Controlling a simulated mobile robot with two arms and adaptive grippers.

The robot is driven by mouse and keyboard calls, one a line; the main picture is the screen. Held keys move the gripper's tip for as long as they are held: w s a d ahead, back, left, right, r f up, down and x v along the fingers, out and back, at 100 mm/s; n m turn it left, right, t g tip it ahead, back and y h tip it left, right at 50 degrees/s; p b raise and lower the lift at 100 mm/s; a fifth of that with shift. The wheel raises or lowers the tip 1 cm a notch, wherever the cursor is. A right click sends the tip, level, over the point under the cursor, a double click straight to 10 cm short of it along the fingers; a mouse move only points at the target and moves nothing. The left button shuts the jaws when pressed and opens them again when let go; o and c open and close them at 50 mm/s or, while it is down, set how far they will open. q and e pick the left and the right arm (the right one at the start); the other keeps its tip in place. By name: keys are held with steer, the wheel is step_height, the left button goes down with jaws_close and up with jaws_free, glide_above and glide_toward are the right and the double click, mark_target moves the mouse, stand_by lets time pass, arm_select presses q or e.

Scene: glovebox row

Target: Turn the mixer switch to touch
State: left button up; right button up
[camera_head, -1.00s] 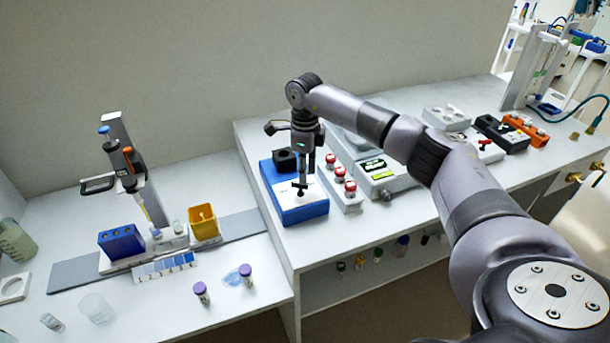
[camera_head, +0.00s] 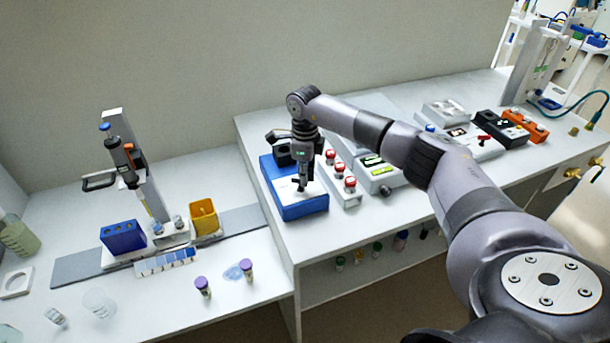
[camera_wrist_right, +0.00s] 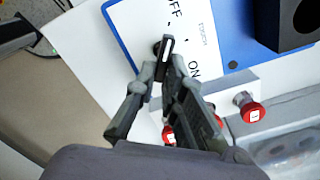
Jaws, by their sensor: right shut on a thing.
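The mixer (camera_head: 308,212) is a blue box with a white top panel and a black cup-shaped head (camera_head: 283,157) at its back, on the raised bench. Its switch (camera_wrist_right: 167,46) is a small black bar with a white line, seen in the right wrist view beside the panel lettering OFF, TOUCH and ON. The white line slants up toward the OFF side. My right gripper (camera_head: 301,187) points down over the panel; in the right wrist view its fingertips (camera_wrist_right: 160,72) are shut on the switch. In the head view the fingers hide most of the switch. My left gripper is not in view.
A white block with several red-topped knobs (camera_head: 349,184) stands close right of the mixer, with a grey-white device (camera_head: 380,175) beyond it. On the lower left bench are a pipette stand (camera_head: 135,165), a blue rack (camera_head: 122,237), a yellow box (camera_head: 204,218) and purple-capped tubes (camera_head: 246,266).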

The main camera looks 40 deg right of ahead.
jaws_close()
steer(key=m, duration=0.2)
steer(key=shift+a+m+b, duration=0.1)
steer(key=shift+m+b, duration=0.2)
steer(key=shift+b, duration=0.05)
steer(key=m, duration=0.2)
steer(key=shift+s+a+m, duration=0.1)
steer(key=shift+a+m, duration=0.05)
steer(key=shift+m, duration=0.25)
steer(key=o, duration=0.6)
jaws_free()
steer(key=shift+o, duration=0.2)
steer(key=shift+r, duration=0.15)
step_height(320, 180, up, 12)
steer(key=shift+f, duration=0.2)
